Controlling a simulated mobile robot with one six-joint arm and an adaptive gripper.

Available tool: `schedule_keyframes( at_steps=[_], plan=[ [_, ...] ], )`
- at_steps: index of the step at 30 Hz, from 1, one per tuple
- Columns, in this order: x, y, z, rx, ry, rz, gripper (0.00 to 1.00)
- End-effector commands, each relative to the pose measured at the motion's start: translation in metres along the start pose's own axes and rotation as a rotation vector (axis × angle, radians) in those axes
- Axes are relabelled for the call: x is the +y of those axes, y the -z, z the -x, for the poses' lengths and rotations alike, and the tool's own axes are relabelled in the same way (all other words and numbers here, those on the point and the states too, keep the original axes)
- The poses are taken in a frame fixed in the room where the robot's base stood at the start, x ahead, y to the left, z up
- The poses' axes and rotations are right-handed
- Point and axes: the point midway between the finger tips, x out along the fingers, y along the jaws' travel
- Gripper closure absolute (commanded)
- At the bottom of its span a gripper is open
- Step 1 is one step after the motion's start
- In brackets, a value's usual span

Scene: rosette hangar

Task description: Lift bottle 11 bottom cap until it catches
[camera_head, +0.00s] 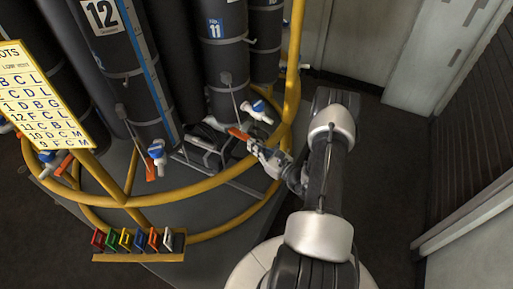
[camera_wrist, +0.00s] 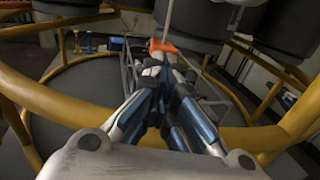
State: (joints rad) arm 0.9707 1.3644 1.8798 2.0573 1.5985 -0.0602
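Bottle 11 (camera_head: 219,55) is a dark cylinder with a blue "11" label, upright in the rack at top centre of the head view. An orange flap (camera_head: 238,134) lies low beneath it; I cannot tell for certain that it is the bottom cap. The flap also shows in the wrist view (camera_wrist: 164,46). My gripper (camera_head: 255,146) reaches in from the right, low under the bottle. In the wrist view its fingers (camera_wrist: 163,63) converge on the flap's near edge and look closed on it. The fingertips' exact contact is partly hidden.
A yellow ring rail (camera_head: 170,196) runs around the rack, close to my arm. Bottle 12 (camera_head: 125,60) stands left, with a blue-and-white valve (camera_head: 156,150) below. A yellow letter board (camera_head: 32,95) and coloured tags (camera_head: 139,240) are at left. Dark floor is clear at right.

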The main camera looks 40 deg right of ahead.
Motion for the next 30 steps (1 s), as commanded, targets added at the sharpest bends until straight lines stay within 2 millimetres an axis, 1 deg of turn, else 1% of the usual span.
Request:
schedule_keyframes(
  at_steps=[1, 10, 17, 30],
  plan=[
    [-0.003, -0.019, -0.015, -0.031, -0.018, 0.038, 1.0],
    [-0.002, -0.025, -0.017, -0.019, -0.018, 0.042, 1.0],
    [-0.001, -0.016, -0.015, -0.016, -0.018, 0.038, 1.0],
    [-0.001, 0.008, -0.012, -0.017, -0.018, 0.032, 1.0]
  ],
)
